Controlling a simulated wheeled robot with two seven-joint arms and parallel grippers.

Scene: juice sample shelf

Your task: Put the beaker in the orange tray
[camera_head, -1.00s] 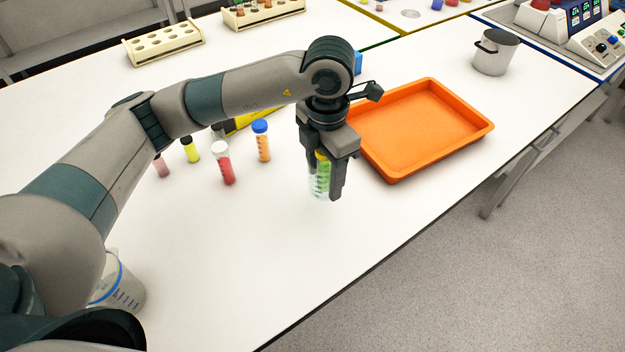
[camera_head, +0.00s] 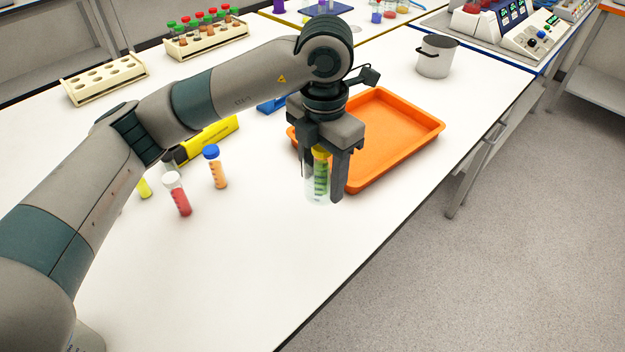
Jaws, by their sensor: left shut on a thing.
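The orange tray (camera_head: 405,150) lies empty on the table just right of and behind the gripper. The gripper covers part of its near left edge. My right gripper is out of view.
A red tube (camera_head: 178,196) and an orange tube (camera_head: 217,170) stand left of the gripper. A metal pot (camera_head: 436,60) stands beyond the tray. Tube racks (camera_head: 207,40) are at the back. The front of the table (camera_head: 215,270) is clear.

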